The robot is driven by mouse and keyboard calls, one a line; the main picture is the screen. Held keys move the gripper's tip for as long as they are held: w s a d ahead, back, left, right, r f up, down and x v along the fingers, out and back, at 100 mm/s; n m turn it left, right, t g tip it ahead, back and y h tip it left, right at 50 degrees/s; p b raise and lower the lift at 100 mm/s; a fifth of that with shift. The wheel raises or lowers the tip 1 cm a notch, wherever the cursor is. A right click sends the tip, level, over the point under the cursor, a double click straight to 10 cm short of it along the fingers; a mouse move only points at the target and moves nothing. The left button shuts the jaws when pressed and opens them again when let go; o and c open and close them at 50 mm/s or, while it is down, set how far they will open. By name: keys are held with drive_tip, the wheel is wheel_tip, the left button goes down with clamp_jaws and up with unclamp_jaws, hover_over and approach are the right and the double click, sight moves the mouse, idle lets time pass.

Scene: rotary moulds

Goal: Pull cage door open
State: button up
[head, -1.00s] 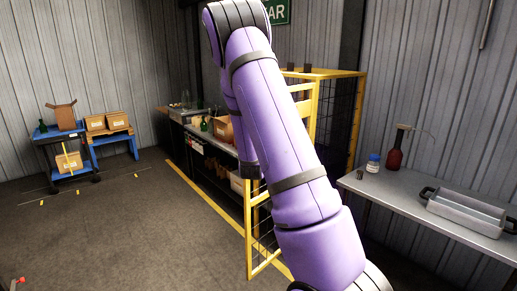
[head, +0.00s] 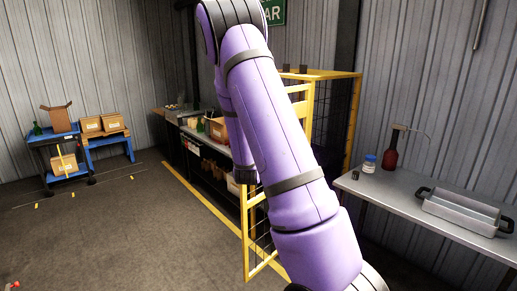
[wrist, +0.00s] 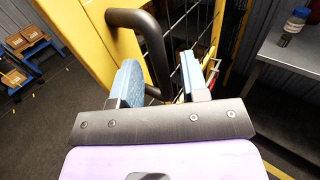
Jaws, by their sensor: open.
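The cage door is a yellow frame with dark wire mesh (head: 246,232). My purple arm hides much of it in the head view, and how far it stands ajar is hard to tell. In the wrist view the yellow door frame (wrist: 78,38) fills the upper left and carries a thick dark bent handle (wrist: 152,42). My gripper (wrist: 162,82) has two blue finger pads, held apart. The handle's long bar runs down between them. The fingers are around the handle and are not clamped; contact is unclear. The gripper is hidden in the head view.
A yellow-framed cage (head: 335,74) stands by the back wall. At right, a grey table (head: 395,197) holds a red bottle (head: 390,155), a white-and-blue jar (head: 370,163) and a metal tray (head: 460,212). A blue cart (head: 58,150) is far left. The floor (head: 130,235) left of the door is clear.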

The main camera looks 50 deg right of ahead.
drive_tip(key=v, duration=0.8)
drive_tip(key=shift+s, duration=0.2)
